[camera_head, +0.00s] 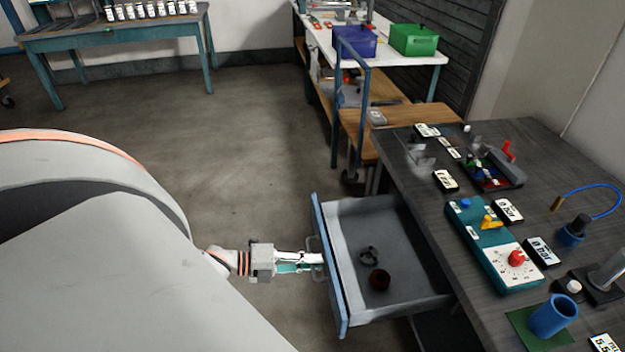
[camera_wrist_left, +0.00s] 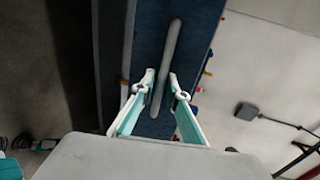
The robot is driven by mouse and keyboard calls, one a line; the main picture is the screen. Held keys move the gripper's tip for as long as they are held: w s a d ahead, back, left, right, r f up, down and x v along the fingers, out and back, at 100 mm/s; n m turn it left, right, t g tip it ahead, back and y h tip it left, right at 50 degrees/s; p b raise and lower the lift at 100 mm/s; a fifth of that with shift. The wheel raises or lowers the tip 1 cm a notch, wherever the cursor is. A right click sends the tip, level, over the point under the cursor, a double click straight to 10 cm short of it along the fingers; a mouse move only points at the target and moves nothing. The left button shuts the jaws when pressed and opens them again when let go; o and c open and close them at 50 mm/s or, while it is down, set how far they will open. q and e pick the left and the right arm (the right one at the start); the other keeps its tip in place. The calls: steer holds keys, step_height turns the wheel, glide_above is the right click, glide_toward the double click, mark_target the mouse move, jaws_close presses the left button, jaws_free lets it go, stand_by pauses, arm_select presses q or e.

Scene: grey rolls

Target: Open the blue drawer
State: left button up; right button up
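The blue drawer (camera_head: 331,266) is pulled well out of the dark workbench, its blue front facing left and its grey inside visible. My left gripper (camera_head: 318,258) is at the handle on that front. In the left wrist view, the pale bar handle (camera_wrist_left: 166,65) runs between the two fingertips of my left gripper (camera_wrist_left: 162,82). The fingers stand apart, with narrow gaps beside the bar, so they look open around it. Contact with the bar is hard to tell. My right gripper is not in view.
The workbench (camera_head: 415,208) carries a teal control box (camera_head: 490,245) and a blue cup (camera_head: 553,315). Open floor (camera_head: 240,170) lies left of the drawer.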

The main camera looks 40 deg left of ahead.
arm_select(q)
steer(key=shift+s, duration=0.1)
steer(key=v, duration=1.1)
steer(key=shift+s+a, duration=0.3)
steer(key=shift+s, duration=0.05)
stand_by(0.4)
